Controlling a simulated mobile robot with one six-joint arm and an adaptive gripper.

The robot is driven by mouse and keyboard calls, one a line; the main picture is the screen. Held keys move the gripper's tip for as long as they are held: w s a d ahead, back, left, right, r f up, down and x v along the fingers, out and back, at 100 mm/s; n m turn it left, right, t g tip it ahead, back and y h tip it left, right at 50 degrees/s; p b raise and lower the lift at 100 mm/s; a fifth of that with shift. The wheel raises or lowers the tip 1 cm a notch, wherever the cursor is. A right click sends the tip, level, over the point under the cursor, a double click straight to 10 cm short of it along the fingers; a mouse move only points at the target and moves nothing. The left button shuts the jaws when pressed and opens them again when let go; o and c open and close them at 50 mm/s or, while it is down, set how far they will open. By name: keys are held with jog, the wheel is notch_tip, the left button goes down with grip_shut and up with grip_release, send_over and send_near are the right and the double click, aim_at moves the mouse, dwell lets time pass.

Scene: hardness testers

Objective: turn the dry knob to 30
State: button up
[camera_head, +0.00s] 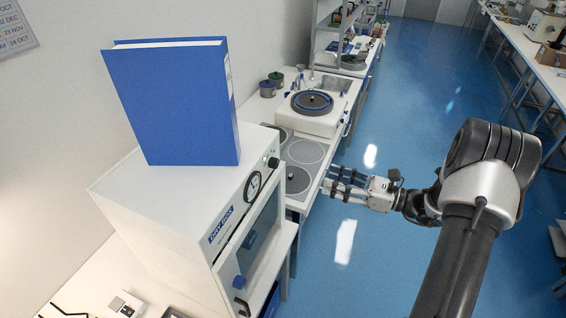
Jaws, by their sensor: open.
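The white dry box (160,215), with a blue "DRY BOX" label (221,225), stands at the left with its front facing right. A round dial (253,186) with a dark rim is high on its front. A small dark knob (273,162) sits beyond the dial near the far top corner. A blue knob (240,282) is low on the front. I cannot tell which knob is the dry knob, and no setting is readable. My gripper (331,180) is open and empty, to the right of the box, pointing left and apart from both knobs.
A blue binder (175,105) stands upright on the dry box. Behind is a bench with round plates (305,151) and a round polishing machine (312,102). A black handle (241,306) is at the box's lower front. Blue floor (390,260) is open around my arm.

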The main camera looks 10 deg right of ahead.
aim_at(277, 164)
jog(key=p+x, duration=0.1)
jog(key=x, duration=1.4)
jog(key=shift+w+a, duration=0.2)
jog(key=shift+a, duration=0.1)
jog(key=c, duration=1.1)
